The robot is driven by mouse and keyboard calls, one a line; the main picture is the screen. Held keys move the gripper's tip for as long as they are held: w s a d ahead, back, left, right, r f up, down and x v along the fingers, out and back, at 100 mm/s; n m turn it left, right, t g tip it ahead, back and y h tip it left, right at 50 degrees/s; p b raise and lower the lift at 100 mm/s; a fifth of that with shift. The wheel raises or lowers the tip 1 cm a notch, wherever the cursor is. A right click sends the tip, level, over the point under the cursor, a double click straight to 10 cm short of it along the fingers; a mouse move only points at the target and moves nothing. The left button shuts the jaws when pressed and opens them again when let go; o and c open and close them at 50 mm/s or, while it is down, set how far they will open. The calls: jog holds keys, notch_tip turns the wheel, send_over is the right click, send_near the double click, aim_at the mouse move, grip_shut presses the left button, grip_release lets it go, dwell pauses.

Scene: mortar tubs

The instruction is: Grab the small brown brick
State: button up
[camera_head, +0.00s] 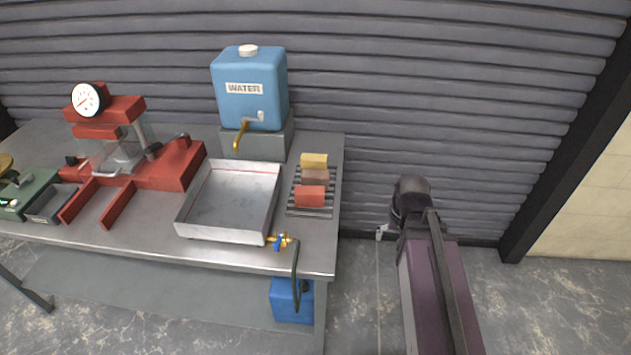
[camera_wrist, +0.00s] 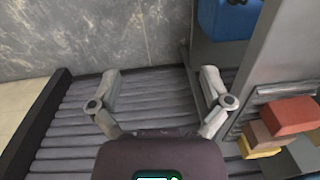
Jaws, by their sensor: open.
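The small brown brick (camera_head: 315,176) lies on a slatted rack (camera_head: 325,208) at the right end of the metal table. It sits between a yellow brick (camera_head: 314,160) behind it and a red brick (camera_head: 310,196) in front. In the wrist view the brown brick (camera_wrist: 261,134) shows at the right edge, partly covered by the red brick (camera_wrist: 293,115), with the yellow brick (camera_wrist: 262,149) below it. My gripper (camera_wrist: 160,80) is open and empty, its fingers wide apart. It is off the table's right side, well away from the bricks.
A red press (camera_head: 160,165) is at the left. A shuttered wall (camera_head: 440,110) runs behind. Floor right of the table looks clear.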

jog(key=w+a+m+y+b, duration=0.25)
jog(key=w+a+m, duration=0.2)
jog(key=w, duration=0.25)
jog(key=m+y+b, duration=0.3)
jog(key=m+y, duration=0.7)
jog(key=m, duration=0.3)
send_near(318, 175)
jog(key=v, duration=0.3)
jog(key=shift+s+a+r, duration=0.1)
jog(key=shift+s, duration=0.05)
jog(key=shift+a, duration=0.1)
jog(key=b+x, duration=0.3)
jog(key=x, duration=0.4)
jog(key=shift+f, duration=0.25)
jog(key=shift+a+f, duration=0.15)
jog(key=shift+a, duration=0.45)
